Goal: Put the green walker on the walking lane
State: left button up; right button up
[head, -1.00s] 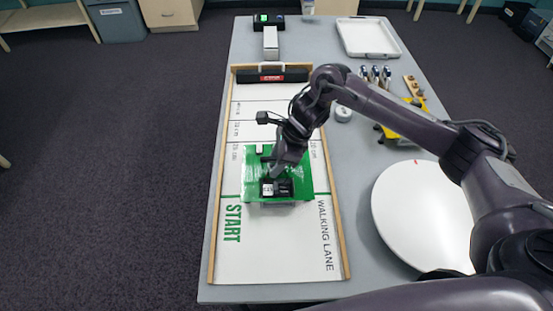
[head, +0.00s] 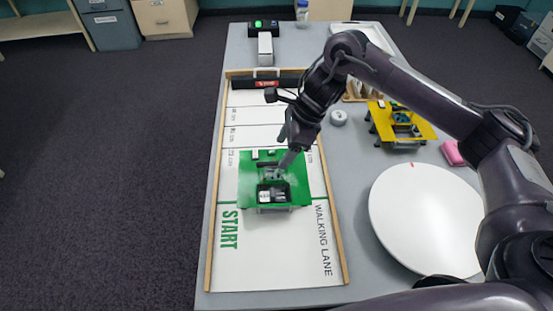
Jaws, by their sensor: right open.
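The green walker (head: 303,193), a green plate with a dark and white block and small parts on top, stands on the walking lane (head: 285,260). It sits over the green start line, just beyond the word START, and looks level. Its legs are mostly hidden beneath the plate. My right gripper (head: 286,164) is open just above the far right part of the walker and appears clear of it. The fingertips are small and partly hard to make out. My left gripper is not in view.
A yellow walker (head: 384,122) stands right of the lane, near a pink block (head: 452,152). A white round board (head: 420,225) lies at the table's right. A black bar (head: 243,83) closes the lane's far end. The near lane is clear.

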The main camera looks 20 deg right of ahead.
jog(key=v, duration=0.4)
jog(key=shift+p, duration=0.3)
